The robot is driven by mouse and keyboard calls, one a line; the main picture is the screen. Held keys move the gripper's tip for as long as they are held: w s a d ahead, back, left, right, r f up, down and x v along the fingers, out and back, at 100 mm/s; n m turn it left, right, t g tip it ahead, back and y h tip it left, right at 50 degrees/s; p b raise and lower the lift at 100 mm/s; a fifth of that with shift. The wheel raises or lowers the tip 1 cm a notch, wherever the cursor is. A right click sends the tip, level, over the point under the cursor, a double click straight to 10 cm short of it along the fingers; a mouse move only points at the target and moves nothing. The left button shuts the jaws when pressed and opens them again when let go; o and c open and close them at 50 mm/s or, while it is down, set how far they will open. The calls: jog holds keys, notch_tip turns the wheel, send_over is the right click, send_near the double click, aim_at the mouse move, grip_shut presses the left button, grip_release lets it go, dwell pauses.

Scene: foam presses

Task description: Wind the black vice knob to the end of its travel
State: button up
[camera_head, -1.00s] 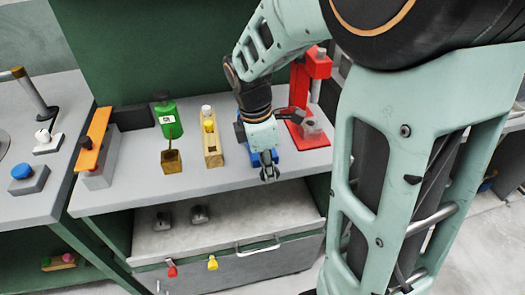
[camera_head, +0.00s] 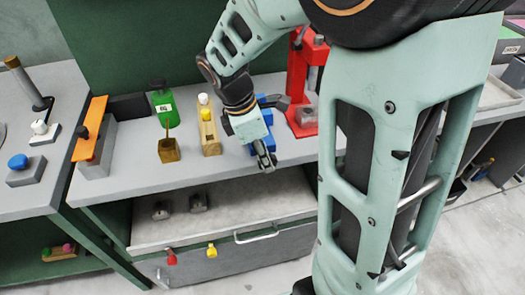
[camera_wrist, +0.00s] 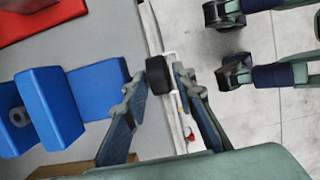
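The blue vice (camera_head: 268,103) stands on the grey bench top, partly hidden behind my gripper in the head view. In the wrist view the blue vice (camera_wrist: 95,88) lies at the left, its blocks in a row. Its black knob (camera_wrist: 157,74) sticks out past the bench's front edge. My gripper (camera_wrist: 156,80) has one finger on each side of the knob, near its tips. The fingers are apart; narrow gaps seem to show beside the knob, but contact is hard to judge. In the head view my gripper (camera_head: 266,160) is at the bench's front edge.
A red press (camera_head: 305,85) stands right of the vice. A yellow-topped wooden block (camera_head: 209,130), a wooden box (camera_head: 168,150) and a green press (camera_head: 165,108) stand left. A drawer with a handle (camera_head: 256,236) lies below the bench edge.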

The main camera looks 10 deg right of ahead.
jog(key=v, duration=1.2)
